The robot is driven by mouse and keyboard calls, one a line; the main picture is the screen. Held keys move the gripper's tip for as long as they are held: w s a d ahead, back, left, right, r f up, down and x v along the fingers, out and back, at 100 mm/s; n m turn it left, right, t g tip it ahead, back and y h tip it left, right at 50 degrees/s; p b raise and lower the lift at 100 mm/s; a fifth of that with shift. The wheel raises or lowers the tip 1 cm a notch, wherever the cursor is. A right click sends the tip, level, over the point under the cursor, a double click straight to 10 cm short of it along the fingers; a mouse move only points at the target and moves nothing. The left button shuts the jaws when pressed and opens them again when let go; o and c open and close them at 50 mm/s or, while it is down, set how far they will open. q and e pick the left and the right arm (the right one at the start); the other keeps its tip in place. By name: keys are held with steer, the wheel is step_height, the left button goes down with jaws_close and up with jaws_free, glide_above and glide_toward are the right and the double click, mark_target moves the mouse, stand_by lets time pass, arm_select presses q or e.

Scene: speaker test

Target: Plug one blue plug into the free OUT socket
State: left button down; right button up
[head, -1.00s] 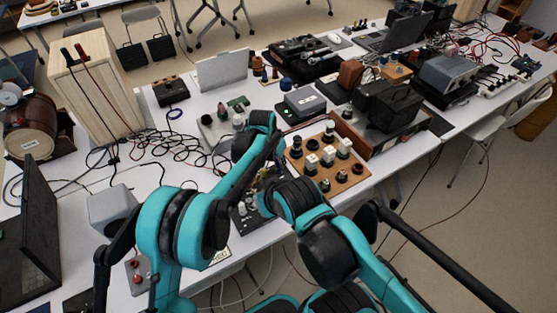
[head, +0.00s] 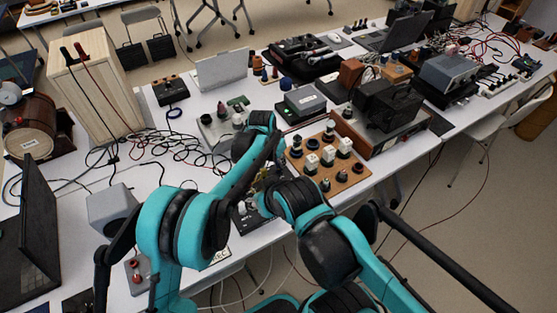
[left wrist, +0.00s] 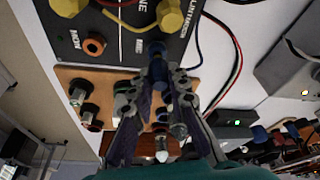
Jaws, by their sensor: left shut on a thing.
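My left gripper (left wrist: 157,88) shows in the left wrist view, its two grey fingers shut around a blue plug (left wrist: 158,68). The plug's front end is up against a dark socket (left wrist: 156,46) at the edge of a black panel (left wrist: 118,42); I cannot tell how deep it sits. The panel has yellow knobs (left wrist: 170,18) and an orange-ringed socket (left wrist: 94,46) near the letters MON. In the head view the same panel (head: 243,226) is mostly hidden by my arms. I cannot read an OUT label. My right gripper cannot be made out.
A wooden board (head: 347,181) with several black and white knobs stands right beside the panel. Loose black cables (head: 185,148) lie on the white table to the left. A grey speaker box (head: 110,208) and a laptop (head: 35,225) stand at the left.

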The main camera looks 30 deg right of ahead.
arm_select(q)
steer(key=shift+f+b, duration=0.4)
steer(key=shift+f, duration=0.25)
steer(key=c, duration=1.4)
jaws_free()
steer(key=shift+r, duration=0.1)
steer(key=shift+r+p, duration=2.35)
steer(key=shift+r, duration=1.35)
